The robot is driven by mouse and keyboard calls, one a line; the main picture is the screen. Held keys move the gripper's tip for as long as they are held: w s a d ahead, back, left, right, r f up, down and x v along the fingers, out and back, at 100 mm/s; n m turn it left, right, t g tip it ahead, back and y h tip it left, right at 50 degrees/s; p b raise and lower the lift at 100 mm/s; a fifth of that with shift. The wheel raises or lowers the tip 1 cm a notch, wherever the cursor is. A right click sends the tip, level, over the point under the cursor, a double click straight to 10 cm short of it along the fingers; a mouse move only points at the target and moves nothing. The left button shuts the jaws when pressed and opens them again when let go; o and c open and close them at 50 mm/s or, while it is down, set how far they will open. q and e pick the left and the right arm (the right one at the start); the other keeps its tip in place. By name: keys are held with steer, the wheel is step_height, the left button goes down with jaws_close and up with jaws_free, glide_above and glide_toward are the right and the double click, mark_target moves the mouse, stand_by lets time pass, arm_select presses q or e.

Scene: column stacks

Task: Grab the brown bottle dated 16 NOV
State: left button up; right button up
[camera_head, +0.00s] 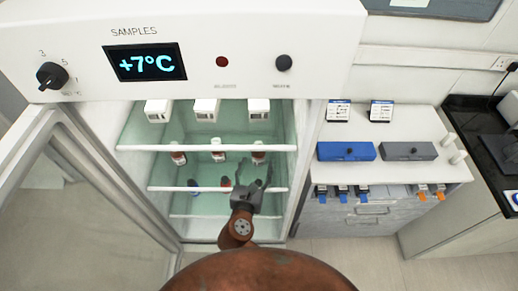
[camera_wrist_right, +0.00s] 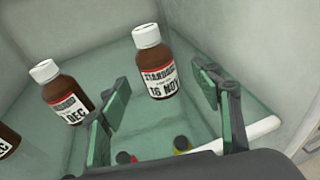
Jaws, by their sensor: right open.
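The brown bottle dated 16 NOV (camera_wrist_right: 152,62) stands upright in the right wrist view, with a white cap and a red and white label. It appears to be the rightmost bottle (camera_head: 259,152) on the fridge's middle shelf in the head view. My right gripper (camera_wrist_right: 162,76) is open and empty; its fingers show to either side of the bottle, on the near side of it. In the head view the right gripper (camera_head: 250,180) is inside the fridge, below and in front of that bottle. My left gripper is not in view.
Another brown bottle marked DEC (camera_wrist_right: 66,98) stands to the left, with a third partly cut off at the left edge. A white shelf bar (camera_wrist_right: 245,136) crosses the front. Small capped items (camera_head: 226,184) sit on the shelf below. The fridge door (camera_head: 75,190) stands open at left.

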mark_target(257, 160)
steer(key=shift+a+x, duration=0.2)
steer(key=shift+x, duration=0.9)
steer(key=x, duration=0.3)
steer(key=shift+w+f+b, duration=0.25)
steer(key=shift+f+b, duration=0.05)
steer(key=shift+b, duration=0.1)
steer(key=shift+w+f, duration=0.1)
steer(key=shift+w, duration=0.25)
steer(key=shift+d, duration=0.1)
steer(key=c, duration=0.9)
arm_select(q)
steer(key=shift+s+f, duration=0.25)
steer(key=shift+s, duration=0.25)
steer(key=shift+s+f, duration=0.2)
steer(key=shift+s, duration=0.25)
arm_select(e)
steer(key=c, duration=0.5)
